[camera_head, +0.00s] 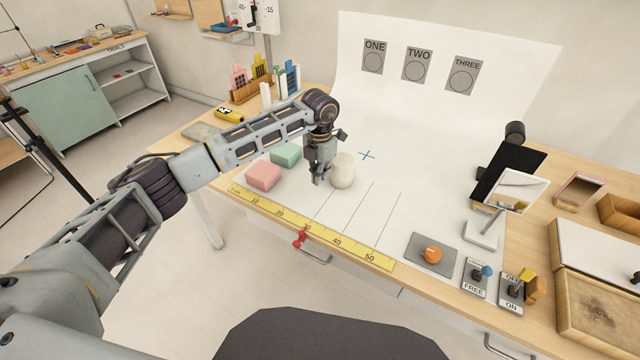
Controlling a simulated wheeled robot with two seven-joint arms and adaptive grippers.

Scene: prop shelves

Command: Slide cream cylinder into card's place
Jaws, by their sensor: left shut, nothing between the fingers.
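The cream cylinder (343,171) stands on the white sheet (420,165), behind the yellow ruler. It looks rounded and upright. My left gripper (318,180) points down just left of the cylinder, shut and empty. I cannot tell whether it touches the cylinder. A pink block (263,176) and a green block (287,154) lie to the gripper's left. Three grey cards marked ONE (373,57), TWO (417,65) and THREE (462,76) show on the upright back part of the sheet. My right gripper is not in view.
The yellow ruler (305,229) runs along the front edge, with a red pin (299,239). Thin lines cross the sheet right of the cylinder, and that area is clear. An orange knob (432,254), switches and a tilted mirror (517,188) stand at the right.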

